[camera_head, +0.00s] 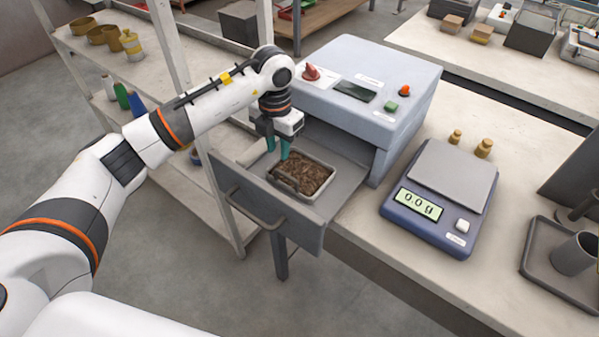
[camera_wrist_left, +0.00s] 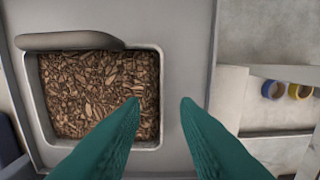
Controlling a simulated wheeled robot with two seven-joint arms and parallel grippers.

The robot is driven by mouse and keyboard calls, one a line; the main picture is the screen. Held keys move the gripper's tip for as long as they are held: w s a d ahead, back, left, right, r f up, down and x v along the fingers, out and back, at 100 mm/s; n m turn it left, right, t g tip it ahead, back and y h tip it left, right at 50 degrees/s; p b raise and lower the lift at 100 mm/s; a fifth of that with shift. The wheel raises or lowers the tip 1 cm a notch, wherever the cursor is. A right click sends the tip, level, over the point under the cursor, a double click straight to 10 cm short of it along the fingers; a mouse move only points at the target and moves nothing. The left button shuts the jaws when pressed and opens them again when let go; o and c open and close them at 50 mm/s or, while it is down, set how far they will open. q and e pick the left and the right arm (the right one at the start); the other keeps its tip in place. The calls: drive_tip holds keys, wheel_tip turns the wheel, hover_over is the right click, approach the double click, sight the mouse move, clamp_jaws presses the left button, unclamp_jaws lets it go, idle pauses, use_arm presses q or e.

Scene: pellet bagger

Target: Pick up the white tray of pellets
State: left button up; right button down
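A dark rounded bar (camera_wrist_left: 70,41) crosses one edge of the tray. My left gripper (camera_head: 278,149) is at the tray's far left side, pointing down, with its teal fingers apart. In the left wrist view, one finger of the gripper (camera_wrist_left: 160,101) is over the pellets and the other is outside the tray wall. Contact cannot be told. My right gripper is not in view.
The machine body (camera_head: 370,75) stands right behind the drawer. The drawer front (camera_head: 265,205) has a handle. A scale (camera_head: 440,195) reading 0.0 g stands on the bench to the right. A shelf post (camera_head: 222,195) stands close left of the drawer.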

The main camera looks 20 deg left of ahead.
sight(279, 158)
use_arm(q)
drive_tip(key=shift+f, duration=1.5)
drive_tip(key=shift+c, duration=0.6)
clamp_jaws()
drive_tip(key=shift+r, duration=0.1)
